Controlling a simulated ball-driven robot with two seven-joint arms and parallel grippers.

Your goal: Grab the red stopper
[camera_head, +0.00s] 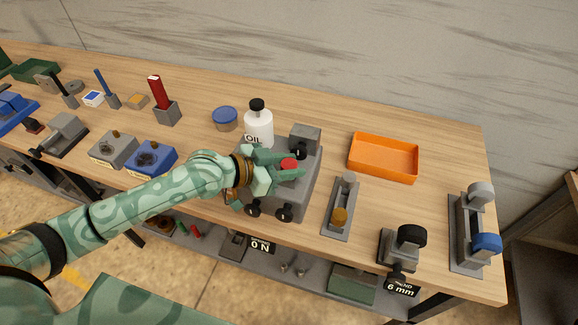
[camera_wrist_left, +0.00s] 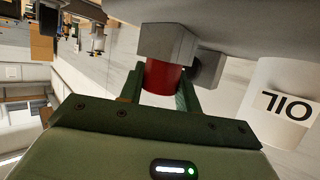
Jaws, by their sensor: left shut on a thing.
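The red stopper (camera_head: 288,164) is at the grey machine (camera_head: 310,178) near the middle of the bench in the head view. My left gripper (camera_head: 280,167) reaches over the machine from the left, its fingers on either side of the stopper. In the left wrist view the red stopper (camera_wrist_left: 162,76) sits between the two green fingers of my left gripper (camera_wrist_left: 160,92), which are shut on it. A grey block (camera_wrist_left: 168,42) of the machine is right beyond the stopper there. Whether they touch cannot be told. My right gripper is not in view.
A white oil bottle (camera_head: 259,127) stands behind the machine, beside a blue-lidded tin (camera_head: 225,119). An orange tray (camera_head: 384,158) lies to the right. Bare wood shows behind the tray.

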